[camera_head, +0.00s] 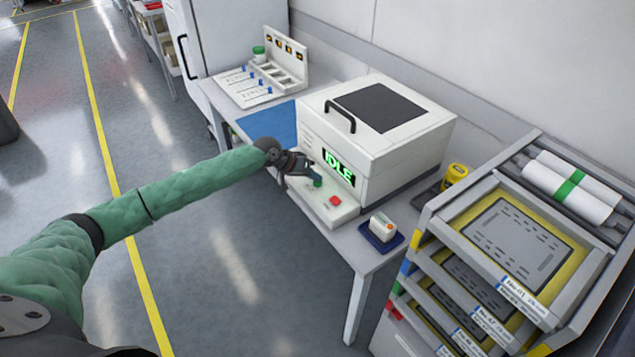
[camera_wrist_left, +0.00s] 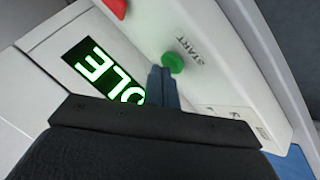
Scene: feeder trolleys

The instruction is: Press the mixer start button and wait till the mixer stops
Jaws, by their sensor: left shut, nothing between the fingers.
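The mixer (camera_head: 385,130) is a white box with a black handle and a dark window in its lid, standing on a table. Its display (camera_head: 338,168) reads IDLE in green, and part of it shows in the left wrist view (camera_wrist_left: 103,72). The green start button (camera_head: 317,182) is on the front ledge, labelled START in the left wrist view (camera_wrist_left: 174,62). A red button (camera_head: 336,200) sits beside it. My left gripper (camera_head: 312,174) is shut and empty, with its tips (camera_wrist_left: 163,80) right at the green button; I cannot tell whether they touch. My right gripper is not in view.
A rack of trays (camera_head: 510,245) is at the right. A blue mat (camera_head: 268,125) and a white holder (camera_head: 280,72) lie behind.

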